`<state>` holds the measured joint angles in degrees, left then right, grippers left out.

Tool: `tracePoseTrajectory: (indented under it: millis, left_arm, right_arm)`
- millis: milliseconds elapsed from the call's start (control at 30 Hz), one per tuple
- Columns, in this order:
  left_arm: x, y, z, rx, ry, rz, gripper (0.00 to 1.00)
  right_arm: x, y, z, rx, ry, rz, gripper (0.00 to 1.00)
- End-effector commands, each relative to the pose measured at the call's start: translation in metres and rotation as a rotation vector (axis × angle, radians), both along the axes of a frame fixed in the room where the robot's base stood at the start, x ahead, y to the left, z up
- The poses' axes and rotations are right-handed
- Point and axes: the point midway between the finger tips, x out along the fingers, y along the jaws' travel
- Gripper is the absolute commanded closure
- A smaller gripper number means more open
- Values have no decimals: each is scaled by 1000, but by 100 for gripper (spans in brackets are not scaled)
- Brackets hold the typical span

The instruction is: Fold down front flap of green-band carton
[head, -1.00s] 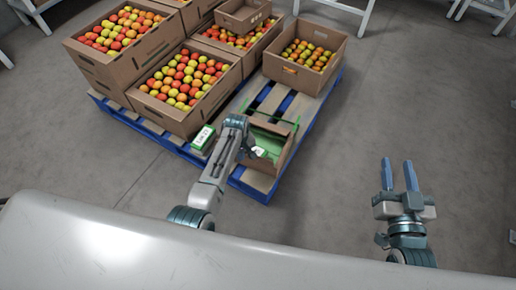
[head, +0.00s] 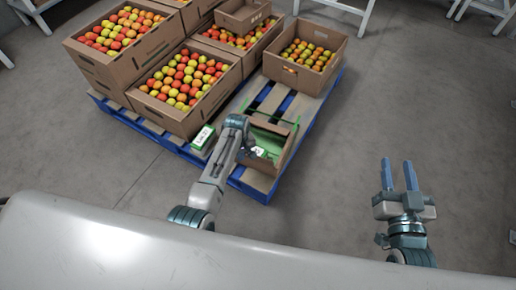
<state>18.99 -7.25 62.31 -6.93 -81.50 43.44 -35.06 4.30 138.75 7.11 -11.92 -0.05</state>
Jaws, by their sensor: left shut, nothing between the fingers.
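The carton with green edging (head: 280,135) sits on the near right part of the blue pallet, its green inside partly in view. My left arm reaches up in front of it and covers its left side, so I cannot tell the front flap's angle. My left gripper (head: 254,152) points down at the carton's near side; it is small, partly hidden and shut with nothing in it. I cannot tell whether it touches the carton. My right gripper (head: 399,176) is open and empty, fingers up, over bare floor at the right.
A green and white lettered block (head: 203,137) is left of my arm.

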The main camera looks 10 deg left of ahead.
Motion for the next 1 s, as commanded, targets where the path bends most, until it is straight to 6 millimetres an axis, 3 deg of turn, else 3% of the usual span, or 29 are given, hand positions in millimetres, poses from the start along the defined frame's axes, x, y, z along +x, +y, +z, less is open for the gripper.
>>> tracePoseTrajectory:
  millis: [1000]
  left_arm:
    - [46, -11, -1, 0, -1, -1, 100]
  right_arm:
    - [0, 0, -26, 0, -1, 0, 64]
